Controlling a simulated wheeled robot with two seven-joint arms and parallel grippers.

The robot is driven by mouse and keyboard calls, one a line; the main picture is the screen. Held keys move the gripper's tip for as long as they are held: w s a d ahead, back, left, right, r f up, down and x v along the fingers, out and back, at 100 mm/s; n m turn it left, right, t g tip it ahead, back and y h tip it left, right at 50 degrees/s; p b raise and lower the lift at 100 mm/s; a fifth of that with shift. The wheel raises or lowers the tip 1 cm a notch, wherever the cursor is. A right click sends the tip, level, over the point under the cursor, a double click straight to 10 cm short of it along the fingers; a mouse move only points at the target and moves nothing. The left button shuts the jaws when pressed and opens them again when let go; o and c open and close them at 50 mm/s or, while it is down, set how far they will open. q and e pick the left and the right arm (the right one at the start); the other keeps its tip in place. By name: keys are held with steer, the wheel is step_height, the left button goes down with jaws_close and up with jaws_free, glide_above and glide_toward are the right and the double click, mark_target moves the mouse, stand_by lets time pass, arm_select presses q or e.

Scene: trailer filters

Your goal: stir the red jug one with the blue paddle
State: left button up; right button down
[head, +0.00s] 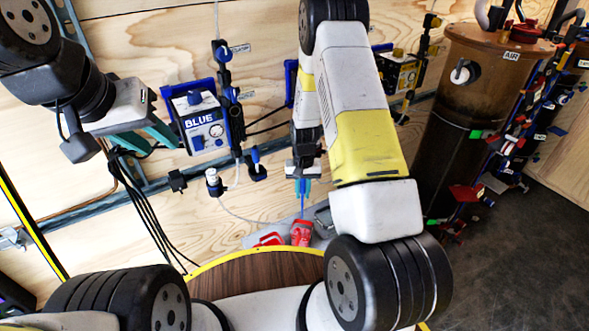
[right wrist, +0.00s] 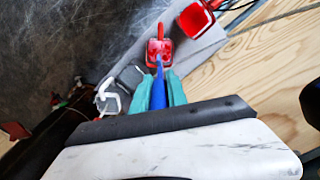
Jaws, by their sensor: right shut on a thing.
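My right gripper (head: 303,186) is shut on the blue paddle (head: 302,208), which points down. In the right wrist view the teal fingers (right wrist: 160,92) close around the blue shaft (right wrist: 159,96). The paddle's lower end meets the top of a red jug (head: 301,233), also seen in the right wrist view (right wrist: 153,53); how deep it sits inside I cannot tell. A second red jug (head: 269,240) stands to its left, and shows at the upper right of the wrist view (right wrist: 196,18). No readable label tells which is one. My left gripper (head: 150,138) is open and empty, away from the jugs.
The jugs stand on a grey surface (head: 252,241). A brown tank marked AIR (head: 462,110) stands at the right.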

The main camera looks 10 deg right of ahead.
steer(key=shift+f, duration=8.25)
steer(key=shift+s, duration=0.15)
